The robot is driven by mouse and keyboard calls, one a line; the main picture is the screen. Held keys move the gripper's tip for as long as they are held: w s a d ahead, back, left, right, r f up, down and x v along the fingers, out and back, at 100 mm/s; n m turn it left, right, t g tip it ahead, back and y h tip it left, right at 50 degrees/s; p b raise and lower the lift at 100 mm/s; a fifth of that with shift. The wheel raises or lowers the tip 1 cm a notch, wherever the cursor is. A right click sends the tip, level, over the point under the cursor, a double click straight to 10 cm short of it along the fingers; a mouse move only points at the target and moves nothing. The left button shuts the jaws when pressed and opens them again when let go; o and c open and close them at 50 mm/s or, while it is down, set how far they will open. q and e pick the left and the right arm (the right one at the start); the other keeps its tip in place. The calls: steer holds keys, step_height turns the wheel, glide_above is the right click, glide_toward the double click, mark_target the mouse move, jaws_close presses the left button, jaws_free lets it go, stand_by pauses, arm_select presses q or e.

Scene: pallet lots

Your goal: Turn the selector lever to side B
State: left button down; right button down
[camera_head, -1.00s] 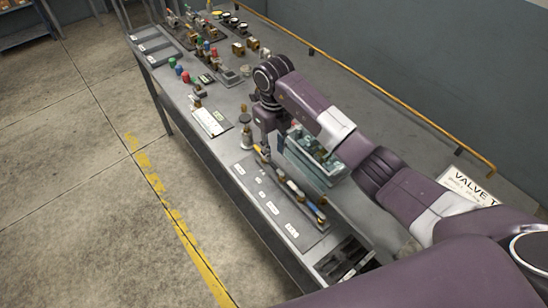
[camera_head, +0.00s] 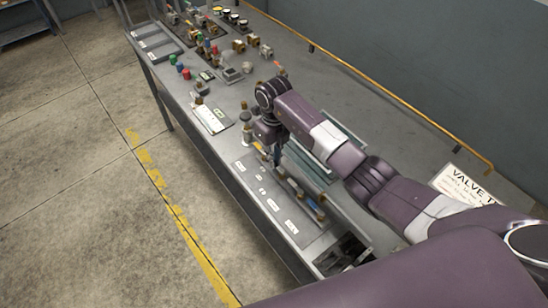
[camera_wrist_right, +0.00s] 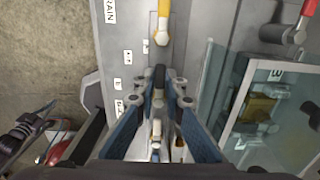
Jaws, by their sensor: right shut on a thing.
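The bench panel (camera_head: 300,230) carries a row of coloured handles and white labels. My right gripper (camera_head: 276,152) points down at the far end of this row. In the right wrist view my right gripper (camera_wrist_right: 160,95) is closed around a small lever, largely hidden between its blue fingers. A yellow-handled lever (camera_wrist_right: 162,22) stands ahead of the fingertips, apart from them. I cannot read a side A or B mark for the held lever. My left gripper is not in view.
A glass-sided box (camera_wrist_right: 285,85) with brass fittings stands close to the right of my gripper in the wrist view. A red-handled valve (camera_wrist_right: 298,32) is beyond it. Several coloured parts (camera_head: 205,45) crowd the far bench. A yellow rail (camera_head: 400,105) runs along the back.

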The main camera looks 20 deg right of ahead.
steer(key=shift+a+f+n+b, duration=0.1)
steer(key=shift+n+b, duration=0.5)
steer(key=shift+b, duration=0.35)
steer(key=s+n+b, duration=0.1)
steer(key=n+b, duration=0.3)
steer(key=b, duration=0.1)
steer(key=s+a+n+b, duration=0.1)
steer(key=n+b, duration=0.3)
steer(key=b, duration=0.1)
steer(key=s+a+n+b, duration=0.1)
steer(key=n+b, duration=0.4)
steer(key=shift+s+a+f, duration=0.1)
steer(key=shift+s+a, duration=0.15)
steer(key=shift+s, duration=0.1)
steer(key=shift+s+n+b, duration=0.4)
steer(key=shift+n+b, duration=0.6)
steer(key=shift+n, duration=0.1)
steer(key=shift+s+d+r+n+b, duration=0.15)
steer(key=shift+s+r+n+b, duration=0.15)
steer(key=shift+n+b, duration=0.45)
steer(key=c, duration=2)
jaws_free()
